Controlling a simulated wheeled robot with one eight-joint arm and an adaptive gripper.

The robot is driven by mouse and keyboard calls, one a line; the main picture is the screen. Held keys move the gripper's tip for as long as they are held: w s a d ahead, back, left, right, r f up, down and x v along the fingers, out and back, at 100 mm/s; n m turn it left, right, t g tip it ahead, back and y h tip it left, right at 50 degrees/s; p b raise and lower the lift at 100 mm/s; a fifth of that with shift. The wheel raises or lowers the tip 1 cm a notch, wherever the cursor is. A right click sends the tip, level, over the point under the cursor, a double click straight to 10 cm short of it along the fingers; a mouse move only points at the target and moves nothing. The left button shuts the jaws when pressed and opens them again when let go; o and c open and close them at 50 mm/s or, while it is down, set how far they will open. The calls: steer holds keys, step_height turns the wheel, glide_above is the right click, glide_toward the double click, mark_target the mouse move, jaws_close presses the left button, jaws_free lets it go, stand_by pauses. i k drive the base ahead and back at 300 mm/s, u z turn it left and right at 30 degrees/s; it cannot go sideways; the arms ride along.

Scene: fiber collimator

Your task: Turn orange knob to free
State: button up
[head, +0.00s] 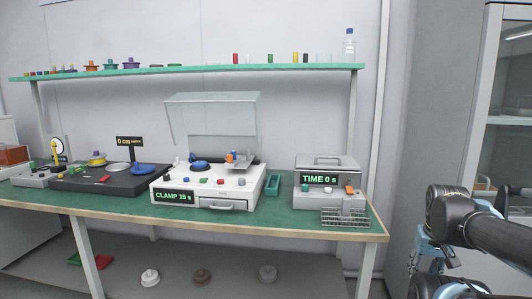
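A white machine (242,203) with a raised clear lid (212,115) stands mid-bench, and its display (174,196) reads "CLAMP 15 s". A small orange part (230,157) shows on its top, beside a grey fixture (243,160); it may be the orange knob, but its setting is too small to read. Another orange piece (349,190) sits on the front of the grey box (325,172) at the right, whose display reads "TIME 0 s". My black arm is at the right edge, off the bench; I cannot make out my gripper's fingers.
A wire rack (345,217) stands at the right end, a green tray (272,185) beside the white machine. A black unit (85,184) with dials is at left. A shelf (190,70) with several small parts runs above.

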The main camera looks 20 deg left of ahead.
mark_target(229, 158)
steer(key=z, duration=1.45)
steer(key=k, duration=1.9)
steer(key=u, duration=2.45)
steer(key=i, duration=0.7)
